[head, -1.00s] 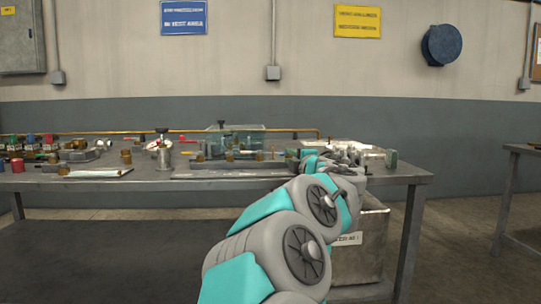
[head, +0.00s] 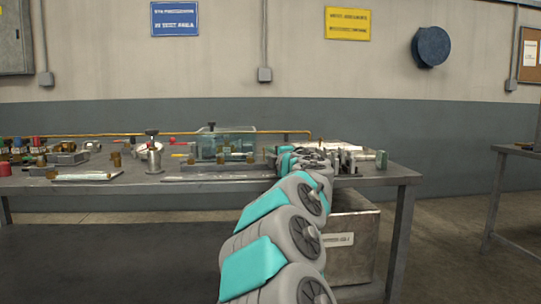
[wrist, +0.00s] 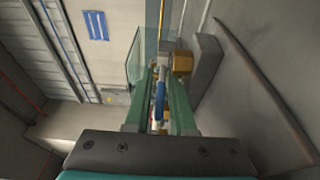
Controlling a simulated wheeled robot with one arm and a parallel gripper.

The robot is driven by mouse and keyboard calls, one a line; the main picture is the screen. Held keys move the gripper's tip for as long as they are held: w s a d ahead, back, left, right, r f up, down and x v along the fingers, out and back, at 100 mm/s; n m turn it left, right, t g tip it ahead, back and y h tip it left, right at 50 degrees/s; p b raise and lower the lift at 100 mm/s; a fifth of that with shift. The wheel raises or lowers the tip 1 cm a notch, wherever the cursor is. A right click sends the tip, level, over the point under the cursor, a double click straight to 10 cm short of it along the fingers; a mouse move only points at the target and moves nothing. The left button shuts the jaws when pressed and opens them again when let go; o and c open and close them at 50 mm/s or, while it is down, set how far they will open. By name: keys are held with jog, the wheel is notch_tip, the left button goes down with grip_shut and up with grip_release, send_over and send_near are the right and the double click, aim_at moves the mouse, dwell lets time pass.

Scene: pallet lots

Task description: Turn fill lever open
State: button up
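A lever with a blue handle (wrist: 160,94) shows in the wrist view. It lies between the two green fingers of my gripper (wrist: 165,78), with visible gaps beside it. My gripper is open and reaches along the bench top, just in front of a brass fitting (wrist: 182,62). Whether a finger touches the handle cannot be told. In the head view my arm hides part of the valve area, and the blue handle cannot be made out there. I cannot read a label marking this as the fill lever.
A clear tank (head: 232,143) stands behind the fittings on the grey bench (head: 385,172). A red lever (head: 181,143) and a metal pot (head: 150,157) are to the left. A thin copper pipe (head: 110,135) runs along the back. Metal blocks (head: 352,160) stand right of my wrist.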

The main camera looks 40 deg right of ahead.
grip_shut()
dwell(0.4)
jog(key=shift+y+p, duration=0.5)
jog(key=shift+s+d+r+n+y+p, duration=0.1)
jog(key=shift+s+r+n+y+p, duration=0.1)
jog(key=shift+n+y+p, duration=0.6)
jog(key=n+y+p, duration=0.2)
jog(key=y+p, duration=0.1)
jog(key=shift+s+t, duration=0.2)
jog(key=shift+t, duration=0.1)
jog(key=n+y+p, duration=0.2)
jog(key=y+p, duration=0.1)
jog(key=shift+s+f, duration=0.15)
jog(key=shift+s, duration=0.1)
jog(key=shift+f+y, duration=0.1)
jog(key=shift+y, duration=0.3)
